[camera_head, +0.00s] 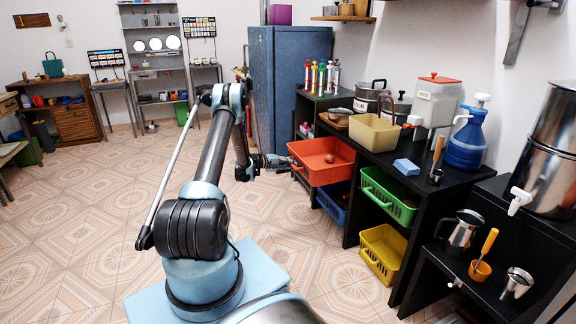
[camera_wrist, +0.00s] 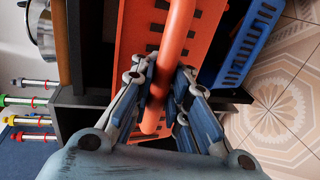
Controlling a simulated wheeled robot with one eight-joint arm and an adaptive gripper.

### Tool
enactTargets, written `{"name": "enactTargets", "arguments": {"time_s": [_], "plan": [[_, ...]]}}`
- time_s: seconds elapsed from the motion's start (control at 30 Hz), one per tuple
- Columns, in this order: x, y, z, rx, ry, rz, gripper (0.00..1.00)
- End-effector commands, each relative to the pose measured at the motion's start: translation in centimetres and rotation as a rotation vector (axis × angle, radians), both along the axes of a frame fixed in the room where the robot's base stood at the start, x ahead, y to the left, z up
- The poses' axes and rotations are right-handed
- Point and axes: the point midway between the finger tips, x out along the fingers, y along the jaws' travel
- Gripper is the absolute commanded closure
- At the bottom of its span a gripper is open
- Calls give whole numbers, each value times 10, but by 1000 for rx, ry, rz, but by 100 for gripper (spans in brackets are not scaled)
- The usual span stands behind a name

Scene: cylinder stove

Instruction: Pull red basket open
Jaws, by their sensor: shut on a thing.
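The red basket (camera_head: 322,162) is an orange-red plastic tub in the dark shelf unit. My gripper (camera_head: 277,162) is at the basket's left front edge. In the wrist view my gripper (camera_wrist: 162,100) has its fingers on both sides of the basket's orange handle bar (camera_wrist: 176,40) and is shut on it. The slotted basket wall (camera_wrist: 205,30) shows behind the bar. The fingers hide part of the handle.
A blue basket (camera_head: 333,204) sits below the red one; it also shows in the wrist view (camera_wrist: 247,42). Green (camera_head: 388,194) and yellow (camera_head: 382,252) baskets are in the shelf nearby. A beige tub (camera_head: 374,133) and pots stand on top. Tiled floor (camera_head: 110,200) left of the shelf is clear.

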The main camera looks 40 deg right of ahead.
Motion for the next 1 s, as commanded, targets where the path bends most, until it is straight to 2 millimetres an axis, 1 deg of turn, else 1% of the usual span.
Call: {"name": "enactTargets", "arguments": {"time_s": [0.33,0.37,0.4,0.43,0.47,0.8,0.87,1.0], "plan": [[-2,-1,0,0,1,-3,100],[-2,-1,0,0,0,-3,84],[-3,-2,0,0,0,-4,75],[-3,-2,0,0,0,-4,68],[-3,-2,0,0,0,-4,65],[-3,-2,0,0,0,-5,65],[-2,1,1,0,0,-5,65],[3,15,4,0,1,-3,65]]}}
